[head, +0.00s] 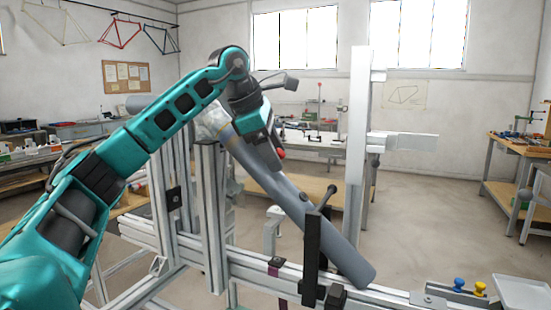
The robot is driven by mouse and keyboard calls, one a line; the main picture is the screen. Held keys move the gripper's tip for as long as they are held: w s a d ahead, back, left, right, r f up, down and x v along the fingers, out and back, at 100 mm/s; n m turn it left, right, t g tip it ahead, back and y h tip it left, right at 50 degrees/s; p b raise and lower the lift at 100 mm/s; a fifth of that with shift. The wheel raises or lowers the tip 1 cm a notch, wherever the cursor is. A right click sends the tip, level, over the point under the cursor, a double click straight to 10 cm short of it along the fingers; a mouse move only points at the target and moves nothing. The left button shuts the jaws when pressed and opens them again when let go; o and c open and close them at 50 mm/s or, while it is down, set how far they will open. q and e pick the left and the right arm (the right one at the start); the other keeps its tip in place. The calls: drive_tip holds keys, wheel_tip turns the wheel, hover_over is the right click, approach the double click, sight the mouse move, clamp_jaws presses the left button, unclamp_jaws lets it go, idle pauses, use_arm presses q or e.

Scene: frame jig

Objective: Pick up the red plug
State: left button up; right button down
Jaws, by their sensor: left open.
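A small red piece, which looks like the red plug (281,154), shows just right of the lower end of my left gripper (270,150). Most of it is hidden behind the gripper, and I cannot tell whether the two touch. My left arm reaches in from the left, bends at the top and points its gripper down in front of the frame jig. The gripper is open; its fingers are hard to make out against the grey tube behind. My right gripper is not in view.
A thick grey tube (342,252) slants down across the jig. Metal posts (357,140) and a long rail (385,299) stand around it. A blue plug (458,284) and a yellow plug (480,288) sit at the lower right, beside a pale tray (524,292).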

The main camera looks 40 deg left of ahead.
use_arm(q)
clamp_jaws()
idle(0.4)
drive_tip(key=shift+r, duration=0.1)
wheel_tip(320, 180, up, 20)
idle(1.0)
